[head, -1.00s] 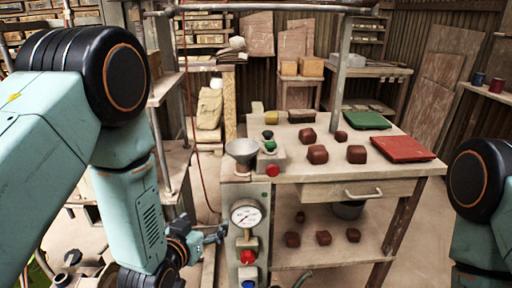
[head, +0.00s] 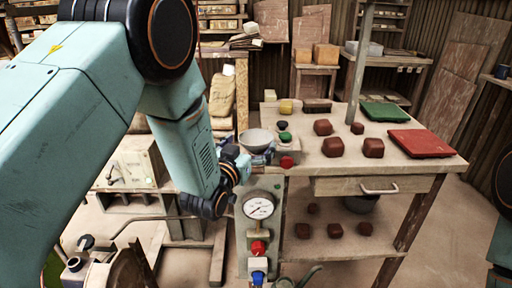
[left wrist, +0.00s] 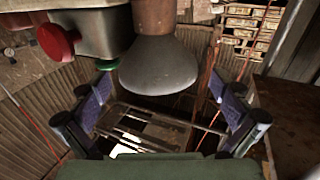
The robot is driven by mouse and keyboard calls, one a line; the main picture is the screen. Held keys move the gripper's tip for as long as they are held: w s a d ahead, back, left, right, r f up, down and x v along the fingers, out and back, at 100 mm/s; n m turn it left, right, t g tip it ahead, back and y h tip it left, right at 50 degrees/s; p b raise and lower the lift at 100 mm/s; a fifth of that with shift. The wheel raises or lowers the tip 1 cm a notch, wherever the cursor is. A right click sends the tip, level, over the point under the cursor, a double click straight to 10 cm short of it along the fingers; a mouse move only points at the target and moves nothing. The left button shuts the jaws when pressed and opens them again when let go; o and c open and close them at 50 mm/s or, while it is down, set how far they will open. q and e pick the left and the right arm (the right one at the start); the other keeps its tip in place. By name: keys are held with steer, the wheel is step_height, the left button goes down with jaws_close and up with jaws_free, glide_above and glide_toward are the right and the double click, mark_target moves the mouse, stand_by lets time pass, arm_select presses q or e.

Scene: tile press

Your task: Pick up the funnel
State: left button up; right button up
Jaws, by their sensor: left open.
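The grey metal funnel (head: 256,138) stands wide end up at the left front corner of the bench, beside the control box with buttons. In the left wrist view the funnel (left wrist: 160,68) appears upside down, with its wide rim toward the space between the fingers and a brown cylindrical part at its narrow end. My left gripper (head: 262,157) is open and close to the funnel, just below its rim in the head view. Its fingers (left wrist: 163,92) show apart on either side, not visibly touching it. My right gripper is out of view.
A red button (head: 286,162) and a green button (head: 285,137) are close to the funnel's right. A pressure gauge (head: 258,205) is below. Several brown blocks (head: 333,147), a green tray (head: 386,115) and a red tray (head: 422,143) occupy the bench (head: 300,185).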

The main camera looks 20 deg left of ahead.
arm_select(q)
steer(key=shift+w+d, duration=0.1)
steer(key=shift+w, duration=0.45)
steer(key=shift+w+d, duration=0.2)
steer(key=shift+w, duration=0.05)
steer(key=shift+r, duration=0.1)
steer(key=shift+a, duration=0.1)
steer(key=shift+c, duration=0.8)
steer(key=c, duration=0.8)
